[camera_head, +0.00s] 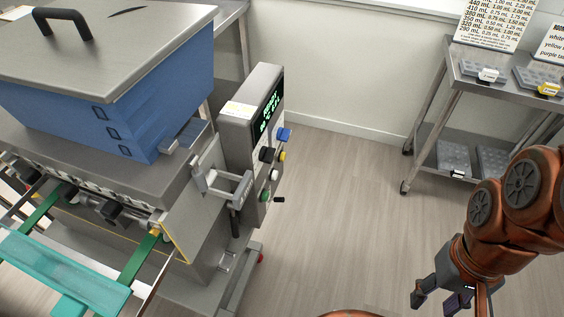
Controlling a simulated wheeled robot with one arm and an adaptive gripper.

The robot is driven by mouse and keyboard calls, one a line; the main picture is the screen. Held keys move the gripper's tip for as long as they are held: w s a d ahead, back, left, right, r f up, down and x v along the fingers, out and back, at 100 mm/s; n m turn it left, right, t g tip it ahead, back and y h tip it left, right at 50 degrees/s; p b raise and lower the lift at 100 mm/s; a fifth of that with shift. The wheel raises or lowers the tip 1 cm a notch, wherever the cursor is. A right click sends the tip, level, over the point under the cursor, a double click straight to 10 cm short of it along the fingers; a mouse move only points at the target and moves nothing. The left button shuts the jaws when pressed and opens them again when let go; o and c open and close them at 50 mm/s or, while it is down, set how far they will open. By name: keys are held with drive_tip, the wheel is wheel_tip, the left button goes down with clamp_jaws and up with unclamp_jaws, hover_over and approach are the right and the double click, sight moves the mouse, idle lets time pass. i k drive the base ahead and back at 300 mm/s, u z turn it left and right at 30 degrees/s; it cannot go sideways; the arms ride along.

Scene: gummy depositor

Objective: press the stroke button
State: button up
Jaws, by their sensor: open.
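The depositor's grey control box (238,130) stands left of centre, with a lit green display (266,112) on its panel. Below the display are a blue knob (284,134), a black knob (267,155), a yellow button (282,156), a white button (275,174), a green button (265,195) and a small black lever (279,199). Labels are too small to read, so I cannot tell which is the stroke button. My gripper (450,296) is open and empty at the lower right, well apart from the panel and pointing down; its lower part is near the frame edge.
The depositor's blue hopper (160,105) with a grey lid (115,35) fills the upper left. A teal tray (60,275) lies at its front left. A metal cart (455,85) holding molds stands at the upper right. The floor (340,210) between is clear.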

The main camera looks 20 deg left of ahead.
sight(266, 195)
drive_tip(key=i, duration=0.85)
drive_tip(key=z, duration=1.4)
drive_tip(key=i, duration=0.85)
drive_tip(key=u, duration=4)
